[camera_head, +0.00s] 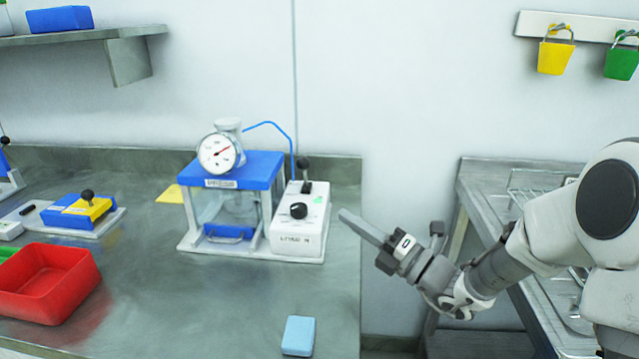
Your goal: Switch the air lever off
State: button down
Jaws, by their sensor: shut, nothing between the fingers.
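A white control box (300,222) stands on the bench beside a blue-topped chamber (232,200) with a round gauge (217,153). A lever with a black ball top (304,164) stands upright at the back of the box, and a blue tube runs down close to it. It looks like the air lever, but I cannot read its label. A black rotary knob (299,210) is on the box's top in front of it. My gripper (347,216) is shut and empty, to the right of the box and apart from it, pointing left toward it.
A blue and yellow block with a black knob (88,207) sits at left, behind a red bin (48,283). A light blue block (298,335) lies near the front. A grey table with a rack (490,205) stands at right, beyond a gap. Yellow and green padlocks hang above.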

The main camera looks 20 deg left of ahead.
jog(key=shift+w+f, duration=0.1)
jog(key=shift+w, duration=0.05)
jog(key=b, duration=0.2)
send_near(305, 174)
jog(key=s+a, duration=0.1)
jog(key=s+a+r, duration=0.1)
jog(key=s+a, duration=0.2)
jog(key=shift+s+a+r, duration=0.25)
jog(key=shift+s+r, duration=0.1)
jog(key=shift+r, duration=0.05)
jog(key=w, duration=0.1)
jog(key=w+a+r, duration=0.1)
jog(key=shift+w+r+b, duration=0.1)
jog(key=shift+w+b, duration=0.25)
jog(key=shift+b, duration=0.05)
jog(key=shift+w+a+r, duration=0.1)
jog(key=shift+w+r, duration=0.1)
jog(key=shift+w, duration=0.15)
jog(key=shift+r, duration=0.1)
